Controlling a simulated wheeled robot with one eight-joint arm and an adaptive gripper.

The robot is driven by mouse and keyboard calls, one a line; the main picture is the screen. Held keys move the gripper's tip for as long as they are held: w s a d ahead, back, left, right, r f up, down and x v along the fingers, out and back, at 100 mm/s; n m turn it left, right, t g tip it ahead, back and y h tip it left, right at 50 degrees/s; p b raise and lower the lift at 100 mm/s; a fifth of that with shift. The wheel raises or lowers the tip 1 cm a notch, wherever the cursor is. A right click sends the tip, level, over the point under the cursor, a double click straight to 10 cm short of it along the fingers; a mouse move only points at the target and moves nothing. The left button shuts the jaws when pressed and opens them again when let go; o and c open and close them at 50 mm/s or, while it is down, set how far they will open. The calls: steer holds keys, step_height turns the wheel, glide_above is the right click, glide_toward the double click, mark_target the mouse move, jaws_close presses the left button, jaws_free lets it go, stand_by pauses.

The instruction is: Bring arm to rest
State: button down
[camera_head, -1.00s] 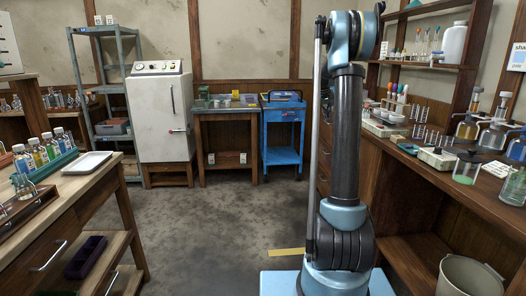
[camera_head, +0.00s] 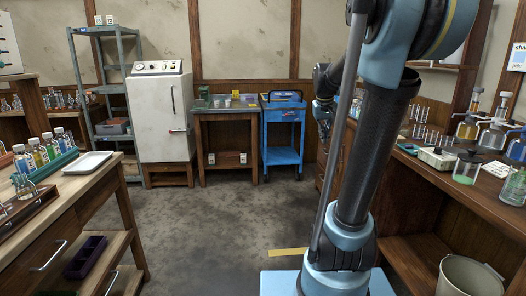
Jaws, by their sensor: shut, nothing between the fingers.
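My arm (camera_head: 372,165) stands on its light-blue base in the right half of the view. Its upper link leans to the right, and its blue elbow is cut off by the top edge. Behind that link, the dark far end of my arm with my gripper (camera_head: 325,112) shows small, partly hidden by the link. It hangs near the left end of the right-hand bench. The gripper is shut and I see nothing held in it; its fingertips are hard to make out.
The right bench (camera_head: 440,182) bears bottles, a beaker with green liquid (camera_head: 467,170) and small devices. A bucket (camera_head: 468,277) stands below it. The left bench (camera_head: 75,215) holds a bottle rack and a white tray (camera_head: 88,163). A blue cart (camera_head: 283,140) stands behind. The middle floor is clear.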

steer(key=s+a+f, duration=0.1)
steer(key=s+f, duration=0.5)
steer(key=s, duration=0.3)
steer(key=s+a+f+y, duration=0.1)
steer(key=s+a+f, duration=0.1)
steer(key=s+f, duration=0.4)
steer(key=s+a+f+g, duration=0.1)
steer(key=s+f, duration=0.5)
steer(key=s, duration=0.7)
steer(key=shift+a+y, duration=0.3)
steer(key=shift+a, duration=0.45)
steer(key=shift+s, duration=0.1)
